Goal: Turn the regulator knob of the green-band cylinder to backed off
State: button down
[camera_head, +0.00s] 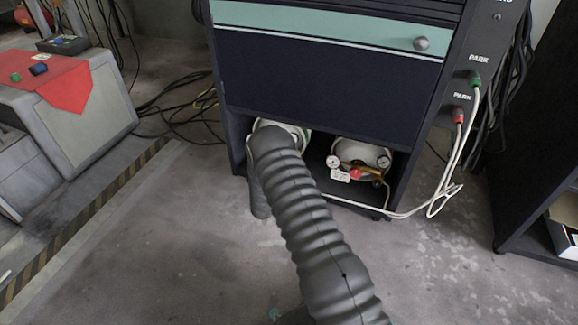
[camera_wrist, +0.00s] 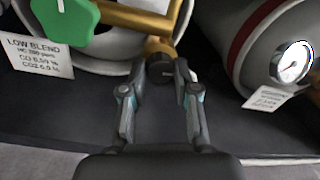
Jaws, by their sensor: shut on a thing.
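The green-band cylinder (camera_head: 301,132) lies in the cabinet's lower left bay, mostly hidden behind my arm in the head view. In the wrist view its green valve handwheel (camera_wrist: 66,18) and a white "LOW BLEND" tag (camera_wrist: 37,54) show at upper left. A brass regulator body (camera_wrist: 135,18) runs to the right of the handwheel. At its lower end is a small dark regulator knob (camera_wrist: 160,68) with a light mark. My gripper (camera_wrist: 167,72) is shut on this knob, one finger on each side. In the head view the gripper is hidden by my arm.
A red-banded cylinder with a gauge (camera_wrist: 292,62) lies close on the right; its red handwheel (camera_head: 355,174) shows in the head view. The dark cabinet (camera_head: 320,75) stands over both. White hoses (camera_head: 440,200) hang at right. The floor in front is clear.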

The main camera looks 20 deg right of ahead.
jog(key=n+b, duration=0.1)
jog(key=n, duration=0.3)
jog(key=shift+f, duration=0.1)
jog(key=n+b, duration=0.1)
jog(key=n, duration=0.8)
jog(key=shift+n+t, duration=0.3)
jog(key=shift+d+n, duration=0.1)
jog(key=shift+n, duration=1.8)
jog(key=c, duration=0.9)
grip_release()
jog(key=shift+o, duration=0.2)
jog(key=shift+s, duration=0.15)
